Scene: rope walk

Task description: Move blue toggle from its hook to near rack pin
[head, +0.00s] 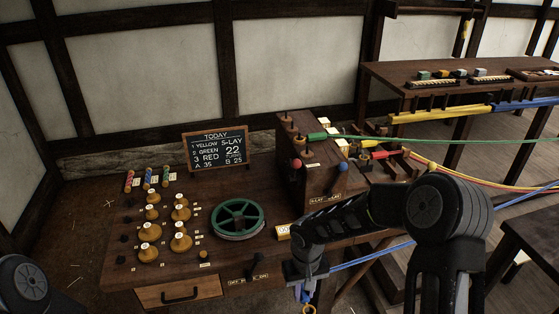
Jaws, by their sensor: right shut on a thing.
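My right gripper (305,283) is at the front edge of the wooden bench, pointing down. It is shut on a small blue piece (304,294), which looks like the blue toggle and is mostly hidden by the fingers. A yellow ring (309,309) hangs just below it. A blue rope (372,256) runs from the right to the gripper. Only a round joint of my left arm shows at the lower left; its gripper is out of view. I cannot tell which peg is the near rack pin.
The bench (190,265) carries wooden bobbins (150,232), a green wheel (238,218), a chalkboard (216,149) and a wooden block (318,180) with red and blue balls. Green, yellow and red ropes stretch right. A rear table (400,76) holds small parts.

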